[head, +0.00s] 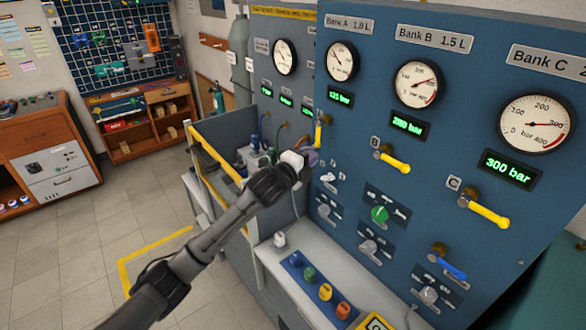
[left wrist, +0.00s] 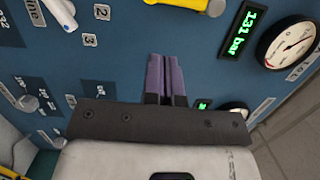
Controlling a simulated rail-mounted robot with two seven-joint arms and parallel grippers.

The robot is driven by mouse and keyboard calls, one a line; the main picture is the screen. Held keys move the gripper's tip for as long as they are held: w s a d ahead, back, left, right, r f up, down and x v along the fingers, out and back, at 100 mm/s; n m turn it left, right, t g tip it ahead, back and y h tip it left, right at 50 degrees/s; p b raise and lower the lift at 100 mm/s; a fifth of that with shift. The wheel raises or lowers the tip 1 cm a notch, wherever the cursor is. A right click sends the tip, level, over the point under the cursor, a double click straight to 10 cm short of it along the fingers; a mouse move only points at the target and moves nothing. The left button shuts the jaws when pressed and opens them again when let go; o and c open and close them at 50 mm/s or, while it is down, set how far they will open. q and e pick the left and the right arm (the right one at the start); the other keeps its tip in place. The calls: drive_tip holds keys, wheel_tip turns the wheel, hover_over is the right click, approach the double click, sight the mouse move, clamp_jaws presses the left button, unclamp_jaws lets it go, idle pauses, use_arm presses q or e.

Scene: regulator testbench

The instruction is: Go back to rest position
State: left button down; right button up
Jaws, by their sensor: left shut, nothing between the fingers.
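My left arm reaches from the lower left of the head view to the blue panel (head: 452,135). Its gripper (head: 312,157) is close in front of the panel, below the Bank A gauge (head: 341,60) and beside a yellow valve lever (head: 318,133). In the left wrist view the purple fingers (left wrist: 167,80) are together with nothing between them. The panel (left wrist: 130,55) fills most of that view behind them. Whether the fingertips touch the panel I cannot tell. My right gripper is in neither view.
Yellow levers (head: 489,213) and knobs (head: 379,214) stick out of the panel to the right. A bench ledge (head: 278,254) with coloured knobs lies below the arm. A yellow rail (head: 216,157) stands left of the gripper. Open tiled floor (head: 75,245) lies further left.

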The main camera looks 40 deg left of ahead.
use_arm(q)
drive_tip(key=s+b, duration=0.1)
drive_tip(key=s, duration=0.5)
drive_tip(key=shift+s+d, duration=0.2)
drive_tip(key=shift+s, duration=0.15)
